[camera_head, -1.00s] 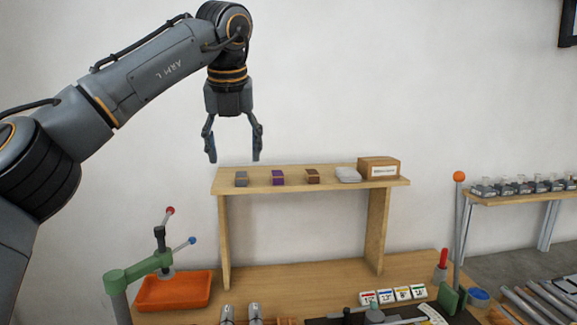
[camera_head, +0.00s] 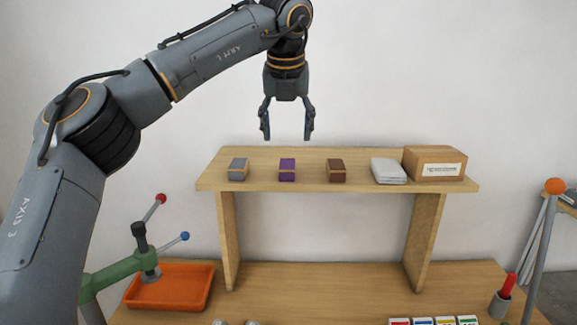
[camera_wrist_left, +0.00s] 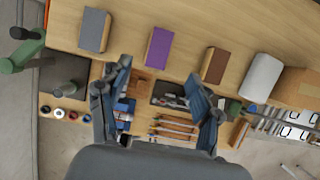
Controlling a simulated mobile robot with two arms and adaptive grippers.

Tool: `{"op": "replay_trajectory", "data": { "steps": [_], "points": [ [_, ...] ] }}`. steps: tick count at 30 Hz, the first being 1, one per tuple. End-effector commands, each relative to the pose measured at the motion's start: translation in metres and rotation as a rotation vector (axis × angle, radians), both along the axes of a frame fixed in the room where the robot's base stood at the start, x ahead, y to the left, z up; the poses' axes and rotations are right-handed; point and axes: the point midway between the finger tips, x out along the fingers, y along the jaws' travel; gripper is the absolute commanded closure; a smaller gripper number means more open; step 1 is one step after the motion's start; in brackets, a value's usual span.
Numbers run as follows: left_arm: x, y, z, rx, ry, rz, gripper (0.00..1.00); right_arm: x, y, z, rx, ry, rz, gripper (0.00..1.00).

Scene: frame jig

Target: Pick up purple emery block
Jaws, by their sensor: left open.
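The purple emery block (camera_head: 287,170) sits on the raised wooden shelf (camera_head: 318,186), between a grey block (camera_head: 238,169) and a brown block (camera_head: 336,170). My left gripper (camera_head: 287,138) is open and empty, pointing down above the shelf, over the purple block in the head view. In the left wrist view the purple block (camera_wrist_left: 159,48) lies beyond the open fingertips (camera_wrist_left: 162,72), apart from them. The grey block (camera_wrist_left: 94,29) and brown block (camera_wrist_left: 215,66) flank it there. My right gripper is not in view.
A folded white cloth (camera_head: 388,171) and a cardboard box (camera_head: 434,163) fill the shelf's right end. Below stand a green lever press (camera_head: 125,266) and an orange tray (camera_head: 180,287). An orange-topped post (camera_head: 543,235) rises at right.

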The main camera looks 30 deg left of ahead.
Motion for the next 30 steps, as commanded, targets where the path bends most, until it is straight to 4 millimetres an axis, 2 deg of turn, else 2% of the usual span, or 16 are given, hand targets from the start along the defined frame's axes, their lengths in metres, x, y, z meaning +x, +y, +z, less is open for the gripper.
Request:
{"op": "replay_trajectory", "data": {
  "steps": [4, 9, 13, 16, 21, 29, 30],
  "points": [
    [0.008, 0.004, -0.021, 0.000, 0.003, 0.000, 0.36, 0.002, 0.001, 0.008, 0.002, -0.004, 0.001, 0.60],
    [0.012, 0.006, -0.032, 0.000, 0.001, -0.001, 0.36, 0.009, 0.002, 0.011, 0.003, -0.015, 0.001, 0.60],
    [0.014, 0.010, -0.043, 0.000, 0.005, 0.000, 0.36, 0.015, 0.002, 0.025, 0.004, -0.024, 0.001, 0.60],
    [0.018, 0.012, -0.056, 0.000, 0.004, 0.001, 0.36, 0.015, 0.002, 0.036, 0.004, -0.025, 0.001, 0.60],
    [0.025, 0.015, -0.076, 0.000, 0.000, 0.000, 0.36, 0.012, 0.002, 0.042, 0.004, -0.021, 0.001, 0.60],
    [0.026, 0.015, -0.081, 0.000, -0.001, 0.000, 0.36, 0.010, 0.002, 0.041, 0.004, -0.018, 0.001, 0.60],
    [0.026, 0.015, -0.080, 0.000, -0.001, 0.000, 0.44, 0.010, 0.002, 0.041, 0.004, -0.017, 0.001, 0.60]
  ]
}}
